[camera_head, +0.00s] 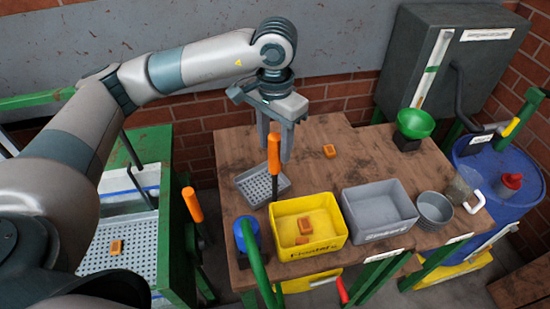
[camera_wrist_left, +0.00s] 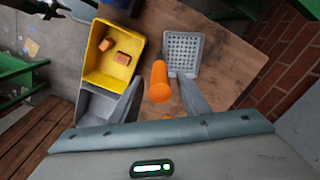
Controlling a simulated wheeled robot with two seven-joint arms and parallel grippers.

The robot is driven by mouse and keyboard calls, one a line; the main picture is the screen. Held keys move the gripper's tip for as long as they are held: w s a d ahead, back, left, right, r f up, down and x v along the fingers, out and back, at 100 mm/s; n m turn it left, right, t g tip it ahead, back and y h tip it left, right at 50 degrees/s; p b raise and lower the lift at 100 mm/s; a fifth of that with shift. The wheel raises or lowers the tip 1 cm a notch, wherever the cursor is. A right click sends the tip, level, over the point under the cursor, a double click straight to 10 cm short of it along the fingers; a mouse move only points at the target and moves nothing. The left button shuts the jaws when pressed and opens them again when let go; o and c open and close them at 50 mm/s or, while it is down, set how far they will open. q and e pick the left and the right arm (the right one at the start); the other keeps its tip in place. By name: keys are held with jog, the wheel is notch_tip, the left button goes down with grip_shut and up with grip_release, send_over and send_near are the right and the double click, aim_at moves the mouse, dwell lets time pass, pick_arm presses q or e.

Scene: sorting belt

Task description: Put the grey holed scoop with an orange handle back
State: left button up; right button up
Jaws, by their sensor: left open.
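The grey holed scoop (camera_head: 257,186) rests on the wooden table, left of the middle. Its orange handle (camera_head: 274,151) stands upright. In the left wrist view the perforated pan (camera_wrist_left: 184,52) lies beyond the orange handle (camera_wrist_left: 160,84). My left gripper (camera_head: 277,150) is above the scoop, pointing down, with its fingers open. In the left wrist view the handle's top appears between the two fingers (camera_wrist_left: 160,98), with gaps showing on both sides. My right gripper is not in view.
A yellow bin (camera_head: 336,240) with orange blocks and an empty grey bin (camera_head: 384,235) stand in front. A loose orange block (camera_head: 329,151) lies behind them. Another orange handle (camera_head: 192,204) rises at left.

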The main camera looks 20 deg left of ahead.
aim_at(275, 132)
pick_arm(q)
notch_tip(275, 132, up, 5)
jog(key=shift+r+b, duration=0.2)
jog(key=shift+b, duration=0.75)
jog(key=shift+r, duration=0.75)
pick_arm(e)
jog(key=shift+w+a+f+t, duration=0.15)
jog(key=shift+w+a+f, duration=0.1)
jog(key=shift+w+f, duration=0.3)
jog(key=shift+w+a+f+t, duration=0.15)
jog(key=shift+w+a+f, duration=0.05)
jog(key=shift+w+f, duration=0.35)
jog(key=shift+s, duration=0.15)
